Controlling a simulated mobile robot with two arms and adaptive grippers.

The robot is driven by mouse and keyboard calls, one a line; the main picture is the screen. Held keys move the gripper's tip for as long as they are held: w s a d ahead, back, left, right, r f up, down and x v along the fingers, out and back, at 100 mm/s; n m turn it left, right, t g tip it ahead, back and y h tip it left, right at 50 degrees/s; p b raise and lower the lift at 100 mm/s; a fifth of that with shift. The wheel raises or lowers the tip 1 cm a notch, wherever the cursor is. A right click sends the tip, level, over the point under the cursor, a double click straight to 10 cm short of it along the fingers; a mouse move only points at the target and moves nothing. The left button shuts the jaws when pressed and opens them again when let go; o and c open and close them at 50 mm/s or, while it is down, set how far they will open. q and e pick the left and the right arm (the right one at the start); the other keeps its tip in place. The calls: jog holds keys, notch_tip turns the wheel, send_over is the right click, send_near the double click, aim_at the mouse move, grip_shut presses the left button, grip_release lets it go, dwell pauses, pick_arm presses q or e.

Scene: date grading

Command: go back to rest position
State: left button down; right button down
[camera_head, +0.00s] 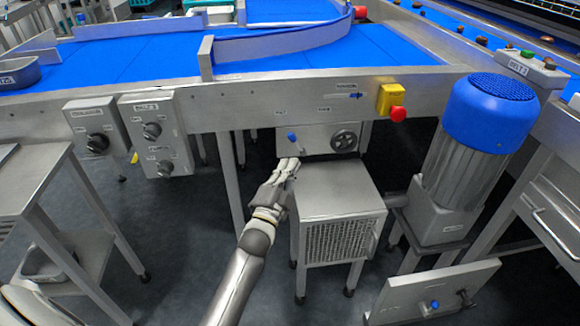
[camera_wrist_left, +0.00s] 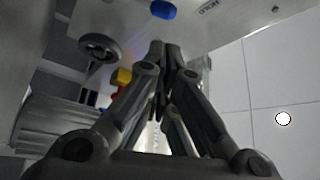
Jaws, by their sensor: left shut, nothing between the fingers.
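My left gripper (camera_head: 289,164) is in the middle of the head view, in front of the steel panel under the blue conveyor. Its fingers point up at a small lever with a blue knob (camera_head: 291,135). In the left wrist view the fingers (camera_wrist_left: 165,48) are together with nothing between them. The blue knob (camera_wrist_left: 163,9) is just beyond the fingertips there; I cannot tell whether they touch it. My right gripper does not show in either view.
A steel box with a grille (camera_head: 335,195) stands right of my left gripper. A handwheel (camera_head: 344,141) and a red stop button (camera_head: 397,113) are on the frame. A blue-capped motor (camera_head: 480,140) stands at the right. Control boxes (camera_head: 152,135) hang at the left. Dark floor is open below left.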

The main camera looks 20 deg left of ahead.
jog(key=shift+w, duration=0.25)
